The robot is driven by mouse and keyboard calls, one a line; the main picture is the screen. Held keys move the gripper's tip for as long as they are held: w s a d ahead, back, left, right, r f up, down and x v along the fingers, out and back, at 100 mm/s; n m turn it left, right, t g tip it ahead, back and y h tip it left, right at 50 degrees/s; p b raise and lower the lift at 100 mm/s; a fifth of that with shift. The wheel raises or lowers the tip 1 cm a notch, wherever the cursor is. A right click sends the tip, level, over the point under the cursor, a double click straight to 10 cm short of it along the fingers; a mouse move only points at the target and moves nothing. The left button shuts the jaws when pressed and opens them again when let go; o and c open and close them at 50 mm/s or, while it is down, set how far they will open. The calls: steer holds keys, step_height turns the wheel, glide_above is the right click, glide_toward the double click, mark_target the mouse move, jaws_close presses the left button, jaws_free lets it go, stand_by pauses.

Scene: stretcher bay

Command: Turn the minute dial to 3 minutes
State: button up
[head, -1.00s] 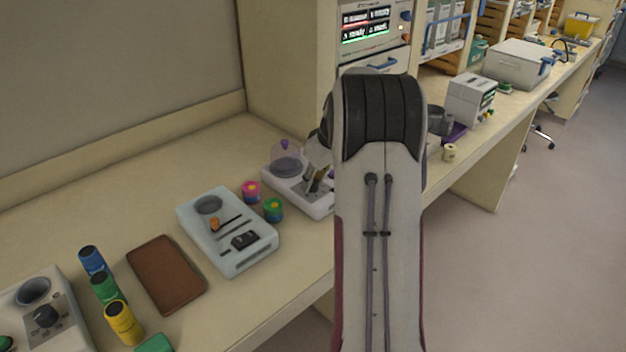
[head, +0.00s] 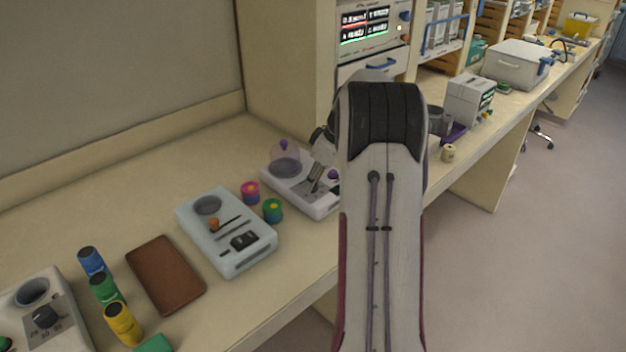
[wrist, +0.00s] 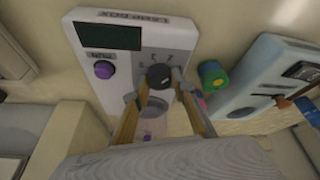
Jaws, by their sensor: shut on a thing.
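The minute dial (wrist: 160,76) is a dark round knob on a white box (wrist: 114,82) with a dark display and a purple button (wrist: 104,69). A few printed marks stand around the dial; I cannot read them surely, nor the dial's pointer. My gripper (wrist: 161,83) has its two yellowish fingers on either side of the dial, shut on it. In the head view the white box (head: 280,184) sits on the bench, partly behind my arm, with my gripper (head: 316,187) down at its top; the dial is hidden there.
Pink (head: 250,191) and green-blue (head: 272,210) small jars stand close left of the box. A pale blue device (head: 255,262) lies further left, then a brown pad (head: 165,273) and coloured cylinders (head: 104,288). A tall instrument cabinet (head: 290,70) stands behind.

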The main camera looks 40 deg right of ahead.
steer(key=o, duration=1.1)
steer(key=shift+r, duration=0.1)
steer(key=shift+v, duration=0.8)
steer(key=s+d, duration=0.1)
steer(key=s, duration=0.7)
steer(key=s+d+r, duration=0.1)
steer(key=s, duration=0.3)
steer(key=shift+s+d, duration=0.1)
steer(key=shift+d, duration=0.3)
